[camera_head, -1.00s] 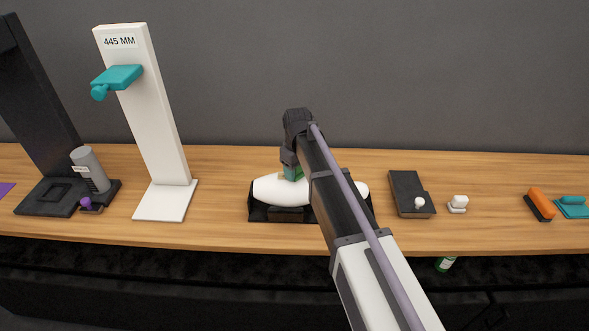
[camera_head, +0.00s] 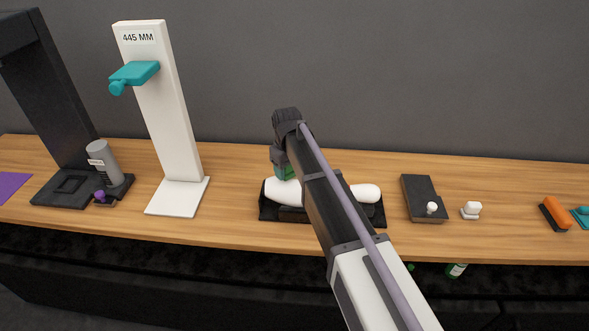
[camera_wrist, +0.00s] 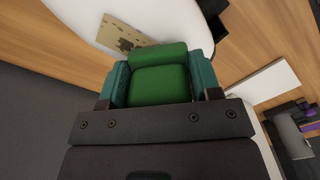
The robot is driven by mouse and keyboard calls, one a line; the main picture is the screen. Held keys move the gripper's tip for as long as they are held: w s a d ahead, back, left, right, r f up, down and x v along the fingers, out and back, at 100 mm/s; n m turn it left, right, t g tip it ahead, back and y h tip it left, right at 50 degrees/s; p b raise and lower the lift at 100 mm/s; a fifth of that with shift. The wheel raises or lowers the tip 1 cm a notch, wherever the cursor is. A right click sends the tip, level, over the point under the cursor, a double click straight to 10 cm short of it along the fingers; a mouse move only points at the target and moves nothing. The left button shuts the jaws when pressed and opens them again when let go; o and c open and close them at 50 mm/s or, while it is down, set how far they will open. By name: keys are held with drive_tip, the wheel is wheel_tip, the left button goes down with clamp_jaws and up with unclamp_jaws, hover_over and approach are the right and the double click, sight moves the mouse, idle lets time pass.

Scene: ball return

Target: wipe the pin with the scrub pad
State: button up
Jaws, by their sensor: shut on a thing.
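The white pin (camera_head: 365,194) lies on its side in a black cradle (camera_head: 268,215) on the wooden counter. My arm hides its middle in the head view. In the wrist view the pin (camera_wrist: 75,14) fills the top, with a tan patch with dark marks (camera_wrist: 122,33) on it. My gripper (camera_head: 285,171) is over the left part of the pin. It is shut on the green scrub pad (camera_wrist: 157,78), which sits between its teal fingers in the wrist view. The pad is right at the pin; I cannot tell whether they touch.
A white stand (camera_head: 165,120) marked 445 MM with a teal slider is on the left, beside a grey can (camera_head: 103,160) by a black stand. Right of the cradle are a black box (camera_head: 422,195), a small white block (camera_head: 471,210) and an orange brush (camera_head: 555,214).

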wheel_tip(320, 180, up, 6)
drive_tip(key=p, duration=0.6)
drive_tip(key=shift+d, duration=0.1)
wheel_tip(320, 180, up, 3)
drive_tip(key=p, duration=0.3)
drive_tip(key=shift+r, duration=0.2)
drive_tip(key=shift+f, duration=0.15)
